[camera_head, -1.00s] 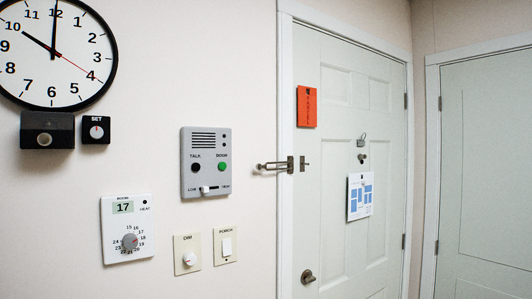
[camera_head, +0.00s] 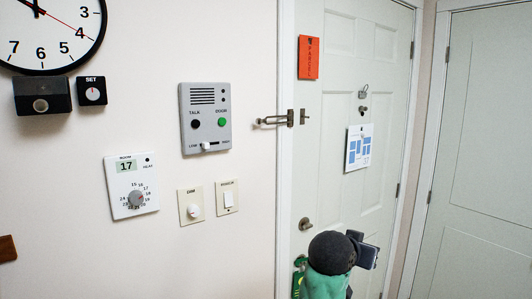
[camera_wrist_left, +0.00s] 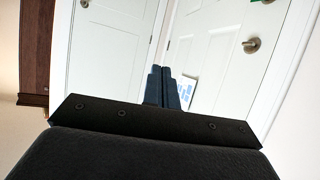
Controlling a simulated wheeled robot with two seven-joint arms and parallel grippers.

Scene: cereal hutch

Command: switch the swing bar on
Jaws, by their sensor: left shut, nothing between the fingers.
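The swing bar (camera_head: 272,121) is a metal loop mounted at the door frame. Its loop sticks out to the left, in front of the wall, away from the door. Its small metal catch (camera_head: 304,117) is on the door, just right of the mount, and the bar is not over it. My left gripper (camera_head: 368,252) is at the bottom of the head view, well below and right of the bar. In the left wrist view its dark fingers (camera_wrist_left: 164,88) are together and empty, pointing towards the doors. My right gripper is not in view.
The door is closed, with a knob (camera_head: 305,224), an orange tag (camera_head: 308,58) and a calendar sheet (camera_head: 359,147). An intercom (camera_head: 205,132) is on the wall left of the bar. A thermostat (camera_head: 132,186) and switches (camera_head: 227,198) are lower. A second door (camera_head: 490,170) stands right.

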